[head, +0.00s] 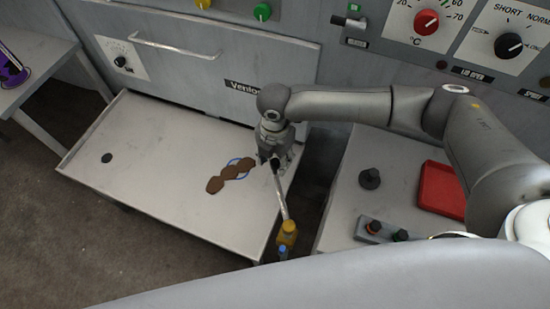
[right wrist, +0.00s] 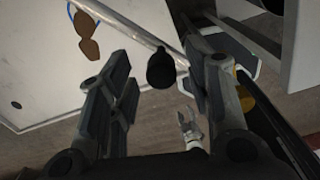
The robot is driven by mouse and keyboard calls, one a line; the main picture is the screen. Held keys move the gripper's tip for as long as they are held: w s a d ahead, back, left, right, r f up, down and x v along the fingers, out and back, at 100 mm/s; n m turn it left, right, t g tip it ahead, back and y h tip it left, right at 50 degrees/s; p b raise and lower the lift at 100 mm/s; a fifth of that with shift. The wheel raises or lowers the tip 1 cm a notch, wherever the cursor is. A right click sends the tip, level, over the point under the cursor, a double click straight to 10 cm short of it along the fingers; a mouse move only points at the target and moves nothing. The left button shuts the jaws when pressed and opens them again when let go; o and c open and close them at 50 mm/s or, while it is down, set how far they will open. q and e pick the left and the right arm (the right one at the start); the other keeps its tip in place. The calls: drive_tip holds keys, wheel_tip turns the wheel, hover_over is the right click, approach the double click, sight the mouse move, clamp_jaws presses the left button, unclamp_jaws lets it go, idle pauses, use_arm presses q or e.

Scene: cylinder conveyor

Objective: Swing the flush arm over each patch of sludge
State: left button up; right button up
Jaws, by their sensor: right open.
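Brown sludge patches (head: 215,185) lie in a joined row on the pale tray (head: 150,185), right of its middle; some also show in the right wrist view (right wrist: 88,36). The flush arm (head: 281,203) is a thin pale tube rising from a yellow base (head: 287,233) at the tray's right front corner. Its black knob (right wrist: 160,68) is between the open fingers of my right gripper (right wrist: 165,72), with gaps on both sides. In the head view my right gripper (head: 275,158) is above the tray's right end and hides part of the tube. My left gripper is not visible.
A blue ring (head: 240,161) is partly under the sludge. A dark drain hole (head: 106,158) is at the tray's left. A grey counter to the right holds a red tray (head: 442,189), a dark knob (head: 370,178) and a switch box (head: 380,231). The machine wall stands behind.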

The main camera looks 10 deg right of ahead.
drive_tip(key=shift+s+f, duration=0.2)
drive_tip(key=shift+f, duration=0.4)
drive_tip(key=shift+w, duration=0.1)
clamp_jaws()
